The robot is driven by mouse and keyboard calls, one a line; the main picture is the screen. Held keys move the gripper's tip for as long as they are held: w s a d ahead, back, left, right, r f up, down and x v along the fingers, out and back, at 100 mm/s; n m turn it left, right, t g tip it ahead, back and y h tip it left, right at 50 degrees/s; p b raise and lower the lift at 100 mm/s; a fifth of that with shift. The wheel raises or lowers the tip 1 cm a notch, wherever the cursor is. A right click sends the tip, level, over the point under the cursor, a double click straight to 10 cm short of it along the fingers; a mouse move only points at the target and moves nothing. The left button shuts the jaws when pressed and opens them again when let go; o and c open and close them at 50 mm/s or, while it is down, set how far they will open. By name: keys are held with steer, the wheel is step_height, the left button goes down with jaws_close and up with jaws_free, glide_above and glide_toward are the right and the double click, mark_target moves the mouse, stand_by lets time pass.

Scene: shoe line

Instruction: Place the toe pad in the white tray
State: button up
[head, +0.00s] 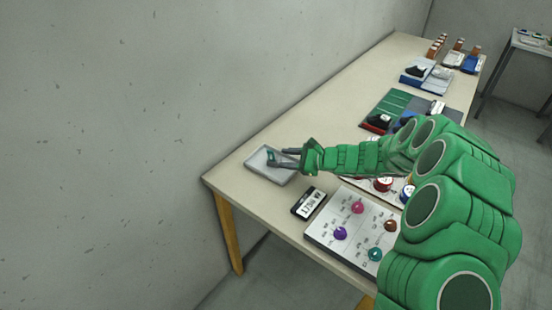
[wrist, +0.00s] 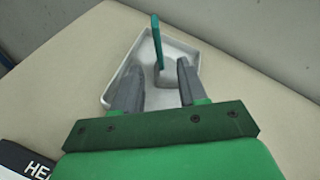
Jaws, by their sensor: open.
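The white tray (head: 255,170) lies at the near left end of the table, and its rim (wrist: 185,38) shows in the wrist view. My gripper (head: 282,158) is over the tray. In the wrist view my gripper (wrist: 160,80) has its two grey fingers spread apart. A thin teal piece (wrist: 156,40), which looks like the toe pad, stands on edge within the tray's outline, just beyond the fingertips. A small grey patch or block (wrist: 167,76) shows at its lower end. I cannot tell whether the teal piece touches a finger.
A small black-and-white sign (head: 308,203) stands right of the tray. A white board (head: 325,232) with several coloured knobs lies nearer the front edge. More trays and a green mat (head: 388,106) stand farther along the table. A wall (head: 120,120) runs along the left.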

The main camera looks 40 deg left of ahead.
steer(key=shift+v, duration=1.75)
